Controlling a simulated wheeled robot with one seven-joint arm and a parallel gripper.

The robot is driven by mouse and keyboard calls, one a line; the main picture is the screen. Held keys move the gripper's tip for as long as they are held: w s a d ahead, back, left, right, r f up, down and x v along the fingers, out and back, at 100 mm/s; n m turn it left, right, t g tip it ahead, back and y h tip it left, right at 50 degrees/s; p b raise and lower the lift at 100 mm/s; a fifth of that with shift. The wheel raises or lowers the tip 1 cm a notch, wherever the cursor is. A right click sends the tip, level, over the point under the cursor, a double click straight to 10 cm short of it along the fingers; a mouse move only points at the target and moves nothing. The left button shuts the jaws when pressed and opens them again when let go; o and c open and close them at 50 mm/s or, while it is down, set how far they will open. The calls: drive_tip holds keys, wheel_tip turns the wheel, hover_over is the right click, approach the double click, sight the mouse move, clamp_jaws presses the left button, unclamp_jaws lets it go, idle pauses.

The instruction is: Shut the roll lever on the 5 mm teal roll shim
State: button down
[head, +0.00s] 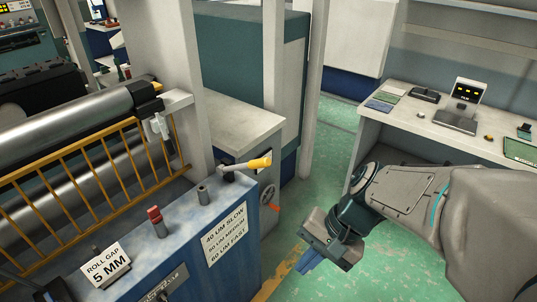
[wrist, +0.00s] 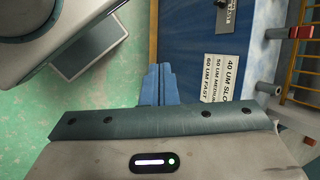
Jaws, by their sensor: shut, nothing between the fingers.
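A lever with a yellow grip (head: 258,163) stands on the far end of the blue console top, its arm pointing right and nearly level. I take it to be the roll lever. A sign reading "ROLL GAP 5 MM" (head: 106,267) stands on the console's near part. I cannot make out a teal shim in either view; the gap between the rolls is not clearly visible. My gripper (head: 308,262) is low over the green floor, right of the console and well apart from the lever. Its blue fingers (wrist: 160,85) are together and empty.
A yellow guard rail (head: 95,165) fronts the steel rolls (head: 70,120). A white bench (head: 430,120) stands right; green floor lies between.

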drive_tip(key=w+a+f+m+t+y+b, duration=0.2)
drive_tip(key=w+a+f+m+y+b, duration=0.4)
drive_tip(key=m+y, duration=0.25)
drive_tip(key=w+d+m+t+y+b, duration=0.2)
drive_tip(key=w+d+m+t+b, duration=0.2)
drive_tip(key=w+d+m+t, duration=0.6)
drive_tip(key=w+a+r+m+t, duration=0.1)
drive_tip(key=w+a+r, duration=0.3)
drive_tip(key=w+a, duration=0.6)
drive_tip(key=shift+a+r+p, duration=0.15)
drive_tip(key=shift+a+p, duration=0.15)
drive_tip(key=shift+a, duration=0.25)
drive_tip(key=shift+w+m, duration=0.15)
drive_tip(key=shift+m, duration=0.1)
